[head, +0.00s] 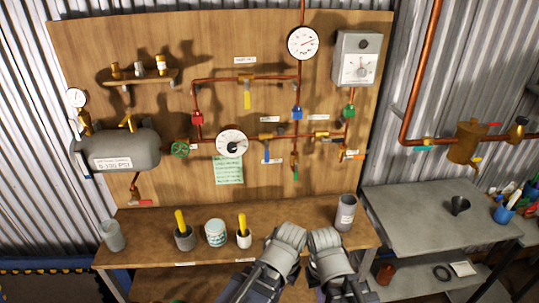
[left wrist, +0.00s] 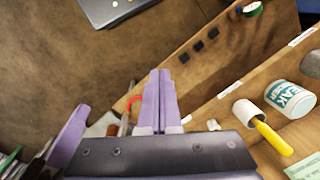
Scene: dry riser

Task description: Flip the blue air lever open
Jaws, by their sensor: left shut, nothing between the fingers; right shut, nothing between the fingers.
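Blue handles show on the copper pipework of the wooden board in the head view. I cannot tell which is the air lever. My left gripper (head: 289,234) and right gripper (head: 324,239) are side by side over the bench, well below these handles and touching none. Both are shut and empty. The left gripper's purple fingers (left wrist: 158,100) also show in the left wrist view.
On the bench stand two cups with yellow-handled tools (head: 185,237) (head: 244,238), a white labelled tub (head: 216,233) and a grey cup (head: 346,213). A grey tank (head: 125,150) is at left. A grey side table (head: 430,215) is at right.

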